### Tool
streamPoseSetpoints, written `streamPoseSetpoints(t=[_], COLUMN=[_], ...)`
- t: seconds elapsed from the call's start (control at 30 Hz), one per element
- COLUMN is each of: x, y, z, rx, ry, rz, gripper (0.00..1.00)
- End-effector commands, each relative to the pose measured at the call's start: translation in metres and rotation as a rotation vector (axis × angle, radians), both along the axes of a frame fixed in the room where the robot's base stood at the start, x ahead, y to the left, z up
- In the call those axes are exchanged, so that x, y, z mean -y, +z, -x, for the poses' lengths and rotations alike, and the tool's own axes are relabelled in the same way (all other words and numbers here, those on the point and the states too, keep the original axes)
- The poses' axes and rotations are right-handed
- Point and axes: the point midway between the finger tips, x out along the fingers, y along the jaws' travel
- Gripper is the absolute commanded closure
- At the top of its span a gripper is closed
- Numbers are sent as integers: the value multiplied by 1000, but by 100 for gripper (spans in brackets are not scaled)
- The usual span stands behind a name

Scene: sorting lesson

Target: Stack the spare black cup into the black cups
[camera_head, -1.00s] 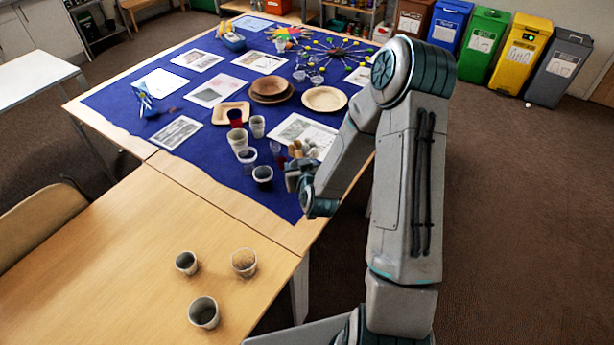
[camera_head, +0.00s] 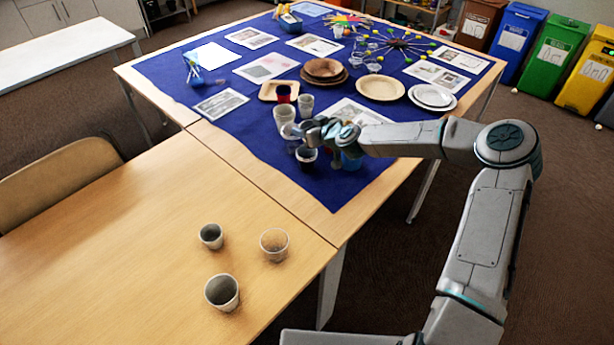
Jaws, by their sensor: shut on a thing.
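My gripper (camera_head: 308,132) is over the near part of the blue cloth, among the cups. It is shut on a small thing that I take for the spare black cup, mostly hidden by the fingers. A dark cup with a pale rim (camera_head: 306,158) stands upright just below and in front of the gripper; I cannot tell whether the two touch. I cannot tell how many cups are nested in it.
A clear cup (camera_head: 290,131), a pale cup stack (camera_head: 283,116), a white cup (camera_head: 305,105) and a red cup (camera_head: 283,94) stand close by. A blue cup (camera_head: 350,160) is under my wrist. Wooden plates (camera_head: 380,88) lie behind. Three cups stand on the bare table.

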Motion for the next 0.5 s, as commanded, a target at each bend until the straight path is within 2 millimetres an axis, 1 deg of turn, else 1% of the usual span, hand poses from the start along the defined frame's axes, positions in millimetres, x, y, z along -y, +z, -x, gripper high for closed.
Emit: streamPoseSetpoints(t=[0.03,0.1,0.2,0.27,0.37,0.5], x=[-6,-11,-16,-17,-17,-17], y=[-2,2,8,9,1,-21], z=[-7,-12,-17,-18,-18,-18], rx=[2,1,0,-2,-5,-8], ry=[30,67,101,113,120,120], rz=[-2,0,1,1,0,-1], gripper=[64,64,64,64,64,64])
